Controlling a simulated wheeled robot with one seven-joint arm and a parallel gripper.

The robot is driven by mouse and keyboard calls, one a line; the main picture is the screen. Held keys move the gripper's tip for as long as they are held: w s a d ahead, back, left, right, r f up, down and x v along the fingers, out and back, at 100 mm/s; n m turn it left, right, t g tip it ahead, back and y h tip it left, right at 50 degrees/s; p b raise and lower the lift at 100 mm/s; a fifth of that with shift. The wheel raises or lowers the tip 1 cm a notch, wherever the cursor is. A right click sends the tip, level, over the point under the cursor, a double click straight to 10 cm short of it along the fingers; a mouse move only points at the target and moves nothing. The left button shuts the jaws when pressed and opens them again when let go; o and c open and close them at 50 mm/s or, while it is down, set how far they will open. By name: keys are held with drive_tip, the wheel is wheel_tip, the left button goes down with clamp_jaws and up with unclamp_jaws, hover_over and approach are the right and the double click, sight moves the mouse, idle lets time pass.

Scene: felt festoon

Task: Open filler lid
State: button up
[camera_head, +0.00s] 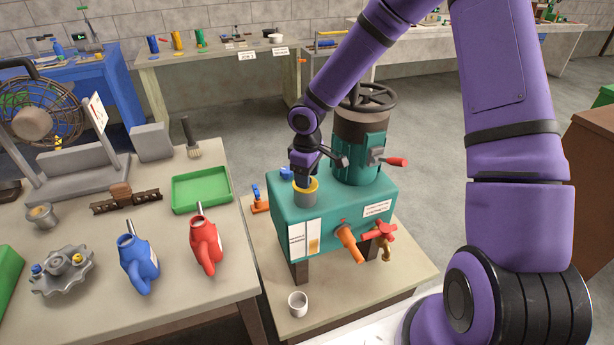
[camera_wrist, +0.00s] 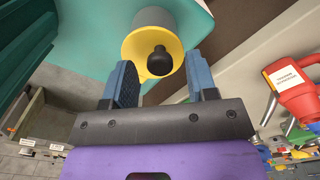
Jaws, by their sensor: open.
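The filler lid (camera_wrist: 137,46) is a yellow disc with a black knob (camera_wrist: 158,60), seated on a short grey filler neck (camera_wrist: 153,17). In the head view the grey neck (camera_head: 305,198) stands at the front left of a teal tank (camera_head: 290,222), with the yellow lid (camera_head: 315,185) partly hidden by my gripper (camera_head: 304,180). In the wrist view my gripper (camera_wrist: 161,78) is open and empty, one blue-grey finger on each side of the knob's near side. I cannot tell whether either finger touches the lid.
A teal-banded cylinder (camera_head: 360,150) with a handwheel and red-tipped lever stands right behind the lid. A red-handled tap (camera_head: 380,232) and orange spout are on the tank's front. A white cup (camera_head: 298,303) stands below.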

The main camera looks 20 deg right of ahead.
drive_tip(key=shift+f, duration=0.3)
clamp_jaws()
